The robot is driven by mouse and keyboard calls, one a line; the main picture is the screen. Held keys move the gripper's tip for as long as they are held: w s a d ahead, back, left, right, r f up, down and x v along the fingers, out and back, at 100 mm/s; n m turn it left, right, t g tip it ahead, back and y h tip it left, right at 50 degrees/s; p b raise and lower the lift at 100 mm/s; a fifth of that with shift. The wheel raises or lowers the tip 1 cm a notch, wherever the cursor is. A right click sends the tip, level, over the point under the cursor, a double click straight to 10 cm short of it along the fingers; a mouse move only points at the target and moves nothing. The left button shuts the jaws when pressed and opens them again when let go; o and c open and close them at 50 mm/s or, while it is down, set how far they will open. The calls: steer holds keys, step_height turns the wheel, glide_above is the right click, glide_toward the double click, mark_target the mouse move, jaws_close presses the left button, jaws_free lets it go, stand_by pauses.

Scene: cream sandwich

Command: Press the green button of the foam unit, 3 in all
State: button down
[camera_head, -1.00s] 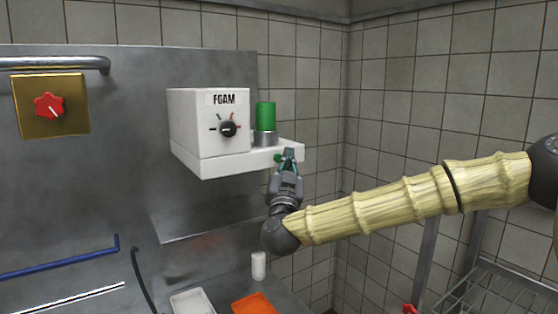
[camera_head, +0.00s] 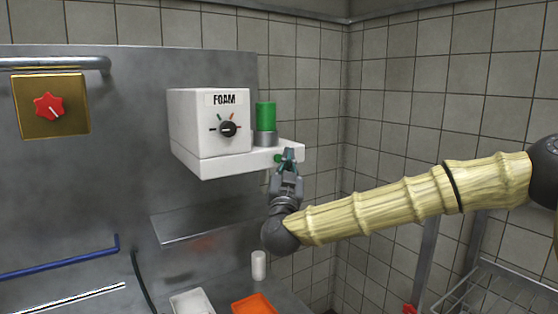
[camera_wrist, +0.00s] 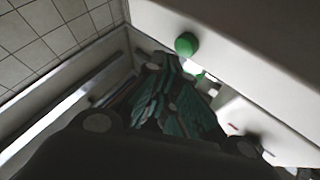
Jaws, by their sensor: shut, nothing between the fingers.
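The white foam unit (camera_head: 185,125), marked FOAM, is on the steel back wall, with a black dial and a green cylinder on its ledge. Its small green button (camera_head: 278,158) shows on the ledge's front face, just left of my fingertips. In the wrist view the round green button (camera_wrist: 186,43) stands out from the white face, close to my fingertips. My gripper (camera_head: 289,154) is shut and empty, pointing up in front of the ledge. In the wrist view its dark green fingers (camera_wrist: 180,95) fill the middle. I cannot tell whether they touch the button.
A white cup (camera_head: 258,265) stands on the counter below the unit. An orange tray (camera_head: 253,304) and a white tray (camera_head: 192,303) are in front of it. A red knob (camera_head: 48,107) on a brass plate is at the left. A wire rack (camera_head: 500,275) is at the lower right.

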steer(key=shift+w+a, duration=0.1)
steer(key=shift+w, duration=0.05)
steer(key=shift+w+a, duration=0.2)
steer(key=shift+w, duration=0.05)
steer(key=shift+w+a+b, duration=0.25)
steer(key=shift+w+b, duration=0.1)
steer(key=shift+b, duration=0.05)
stand_by(1.2)
steer(key=shift+s+d, duration=0.1)
stand_by(0.3)
steer(key=shift+s+d+b, duration=0.35)
steer(key=shift+s+d, duration=0.1)
steer(key=shift+s, duration=0.15)
steer(key=s+d, duration=0.1)
steer(key=s, duration=0.1)
steer(key=s+d+b, duration=0.1)
steer(key=s+d, duration=0.1)
steer(key=shift+b, duration=0.3)
steer(key=shift+a, duration=0.1)
stand_by(0.7)
